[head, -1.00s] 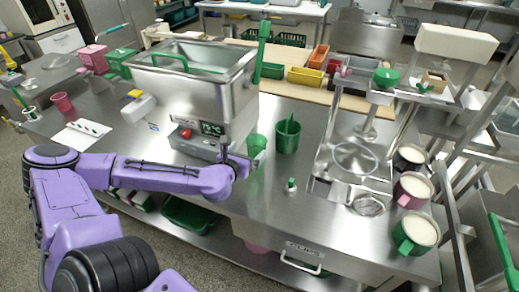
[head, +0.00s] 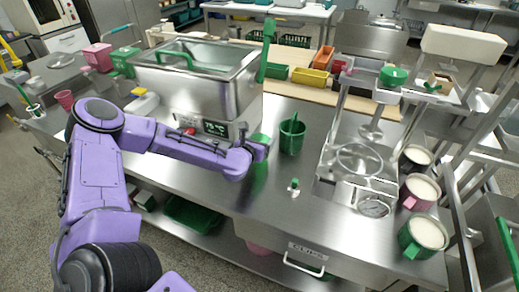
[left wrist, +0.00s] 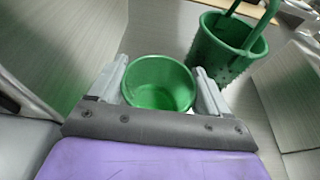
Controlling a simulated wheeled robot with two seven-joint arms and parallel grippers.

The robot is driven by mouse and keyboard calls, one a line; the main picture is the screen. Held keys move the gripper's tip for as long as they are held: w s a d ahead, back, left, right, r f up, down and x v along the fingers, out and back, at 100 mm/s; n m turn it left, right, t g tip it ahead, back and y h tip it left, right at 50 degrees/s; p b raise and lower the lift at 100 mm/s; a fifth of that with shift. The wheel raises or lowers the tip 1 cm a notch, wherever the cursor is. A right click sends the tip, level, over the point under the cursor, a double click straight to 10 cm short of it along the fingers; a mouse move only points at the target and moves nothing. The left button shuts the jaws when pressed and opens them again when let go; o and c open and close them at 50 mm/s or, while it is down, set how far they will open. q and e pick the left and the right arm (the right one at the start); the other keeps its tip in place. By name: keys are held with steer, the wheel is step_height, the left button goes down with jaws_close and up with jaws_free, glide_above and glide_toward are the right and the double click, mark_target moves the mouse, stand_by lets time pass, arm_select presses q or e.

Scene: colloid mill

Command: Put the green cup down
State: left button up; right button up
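The green cup (left wrist: 160,84) is between the two fingers of my left gripper (left wrist: 163,90) in the left wrist view. The fingers lie close against opposite sides, and the gripper looks shut on it. The cup is upright and looks empty inside. In the head view my left gripper (head: 260,149) is over the steel counter, in front of the steel bath, and hides the cup's middle. Green of the cup (head: 260,138) shows above the gripper. I cannot tell whether its base touches the counter. My right gripper is not in view.
A larger green container (head: 292,137) with green handles stands just right of the cup. The steel bath (head: 195,85) is behind it. A small green-topped item (head: 294,187) stands nearer the front. The steel counter (head: 262,215) is bare in front. Several filled mugs (head: 422,234) stand at the right.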

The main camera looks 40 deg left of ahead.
arm_select(q)
steer(key=c, duration=0.4)
steer(key=shift+o, duration=0.2)
steer(key=shift+r, duration=0.5)
steer(key=shift+w+r, duration=0.1)
steer(key=shift+r, duration=0.85)
steer(key=s+d+r+p, duration=0.6)
steer(key=s+d+r, duration=0.1)
steer(key=s+r, duration=0.3)
steer(key=shift+s+d+p, duration=0.35)
steer(key=shift+s+d, duration=0.05)
steer(key=shift+s, duration=0.45)
